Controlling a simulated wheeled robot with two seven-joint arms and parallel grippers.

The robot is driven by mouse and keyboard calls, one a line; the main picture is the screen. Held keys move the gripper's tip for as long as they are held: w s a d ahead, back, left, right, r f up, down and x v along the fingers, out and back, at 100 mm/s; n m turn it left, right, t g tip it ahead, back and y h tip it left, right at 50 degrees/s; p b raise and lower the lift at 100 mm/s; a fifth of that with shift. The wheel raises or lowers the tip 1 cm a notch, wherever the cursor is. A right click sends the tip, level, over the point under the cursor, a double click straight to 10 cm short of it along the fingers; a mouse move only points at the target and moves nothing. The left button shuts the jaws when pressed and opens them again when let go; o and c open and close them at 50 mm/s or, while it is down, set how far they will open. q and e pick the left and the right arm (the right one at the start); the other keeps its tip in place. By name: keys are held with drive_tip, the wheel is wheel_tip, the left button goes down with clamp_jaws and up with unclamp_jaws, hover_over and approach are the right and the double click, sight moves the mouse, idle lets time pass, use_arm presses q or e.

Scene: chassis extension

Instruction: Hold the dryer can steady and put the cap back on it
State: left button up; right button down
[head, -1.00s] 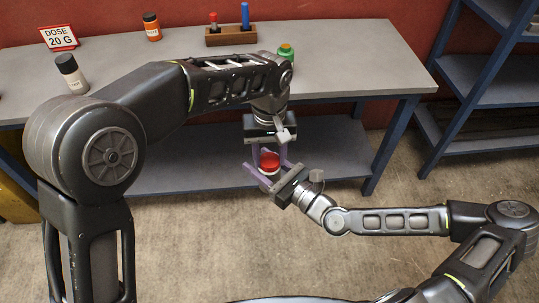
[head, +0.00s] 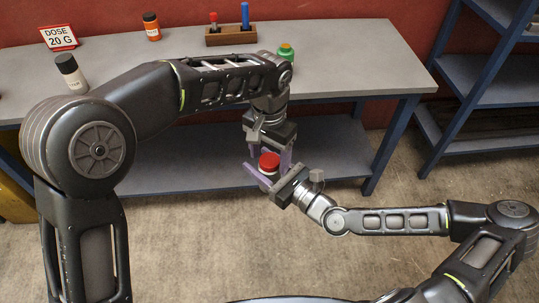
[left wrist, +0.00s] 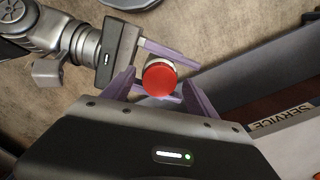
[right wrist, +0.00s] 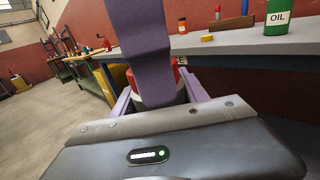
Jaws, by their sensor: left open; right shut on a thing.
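The dryer can (head: 266,174) is a pale can held in the air in front of the bench. The red cap (head: 269,161) is on its top, seen from above in the left wrist view (left wrist: 160,79). Whether it is fully seated cannot be told. My right gripper (head: 270,172) is shut on the can from the lower right. My left gripper (head: 268,147) is open, its purple fingers on either side of the cap with visible gaps. In the right wrist view a left finger (right wrist: 140,45) hides much of the can and cap (right wrist: 175,72).
The grey bench (head: 350,60) is behind my grippers. On it are a green-capped oil bottle (head: 285,52), a wooden rack (head: 230,38), an orange jar (head: 152,28), a dark-capped bottle (head: 71,75) and a dose sign (head: 59,38). The floor in front is clear.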

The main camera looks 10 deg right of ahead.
use_arm(q)
wheel_tip(320, 180, up, 8)
drive_tip(key=shift+f, duration=0.2)
idle(0.4)
drive_tip(key=shift+f, duration=0.1)
